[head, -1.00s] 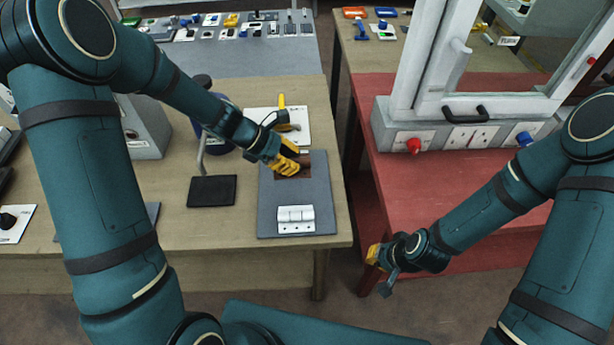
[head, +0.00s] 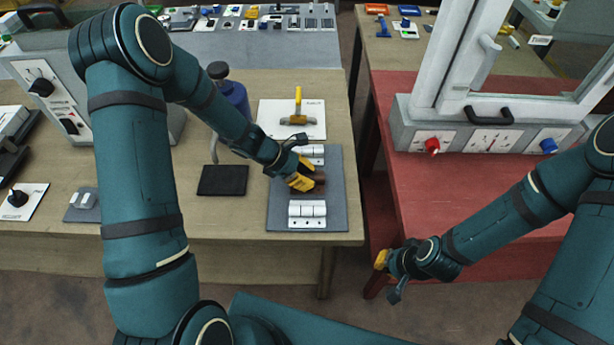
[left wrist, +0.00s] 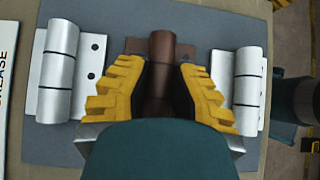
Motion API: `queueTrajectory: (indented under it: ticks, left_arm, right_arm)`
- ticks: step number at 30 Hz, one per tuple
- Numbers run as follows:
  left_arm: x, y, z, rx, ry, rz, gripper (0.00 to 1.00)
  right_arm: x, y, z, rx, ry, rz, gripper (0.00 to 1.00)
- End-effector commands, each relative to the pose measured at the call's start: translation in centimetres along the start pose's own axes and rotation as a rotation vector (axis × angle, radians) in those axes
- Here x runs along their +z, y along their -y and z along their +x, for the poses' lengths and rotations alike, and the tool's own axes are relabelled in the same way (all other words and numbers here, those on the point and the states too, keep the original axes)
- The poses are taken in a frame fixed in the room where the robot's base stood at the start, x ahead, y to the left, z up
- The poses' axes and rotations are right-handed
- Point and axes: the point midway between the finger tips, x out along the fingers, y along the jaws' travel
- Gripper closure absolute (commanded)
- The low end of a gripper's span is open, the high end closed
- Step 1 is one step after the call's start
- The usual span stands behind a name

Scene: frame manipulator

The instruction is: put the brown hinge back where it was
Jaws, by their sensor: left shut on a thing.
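The brown hinge (head: 319,181) is between two silver-white hinges on the grey board (head: 279,213). My left gripper (head: 306,178) is shut on the brown hinge's barrel. In the left wrist view the brown barrel (left wrist: 161,50) stands between the yellow fingers (left wrist: 159,88), with parts of its leaves showing on both sides. The fingers hide much of it, and I cannot tell whether it touches the board. One white hinge (head: 307,210) is at the board's front, the other (head: 311,150) at its back. My right gripper (head: 388,268) is at the red table's near left, its fingers unclear.
A black pad (head: 222,181) lies left of the board. A white panel with a yellow-handled part (head: 297,118) lies behind it. A dark blue bottle (head: 234,98) stands behind the pad. A white-framed window unit (head: 470,125) stands on the red table (head: 420,190).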

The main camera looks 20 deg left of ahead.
Motion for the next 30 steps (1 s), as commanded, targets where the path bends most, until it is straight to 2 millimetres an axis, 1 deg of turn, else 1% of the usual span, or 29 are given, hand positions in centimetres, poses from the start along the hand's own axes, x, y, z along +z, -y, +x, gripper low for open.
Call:
queueTrajectory:
  ticks: [8,9,10,18,22,26,30]
  left_arm:
    - [-0.2,0.0,0.2,0.0,0.0,0.0,1.0]
    - [-0.2,0.0,0.2,0.0,0.0,0.0,0.64]
    - [-0.2,0.0,0.2,0.0,0.0,0.0,0.55]
    - [-0.1,0.0,0.1,0.0,-0.001,0.0,0.55]
    - [0.2,-0.1,-0.4,0.002,-0.001,0.0,0.55]
    - [0.2,-0.1,-2.5,0.005,-0.001,0.001,0.55]
    - [0.2,-0.2,-5.5,0.006,-0.001,0.001,0.55]
  right_arm:
    - [0.1,-0.1,0.3,0.0,0.002,-0.001,1.0]
    - [0.1,-0.1,0.2,0.0,0.003,-0.001,1.0]
    - [0.1,-0.1,0.2,0.0,0.003,-0.001,1.0]
    - [0.1,-0.1,0.2,0.0,0.002,-0.001,1.0]
    - [-0.1,0.1,-0.2,0.0,-0.001,0.0,1.0]
    - [-0.2,0.2,-0.6,0.0,-0.005,0.001,1.0]
    - [-0.5,0.4,-1.1,0.001,-0.01,0.003,1.0]
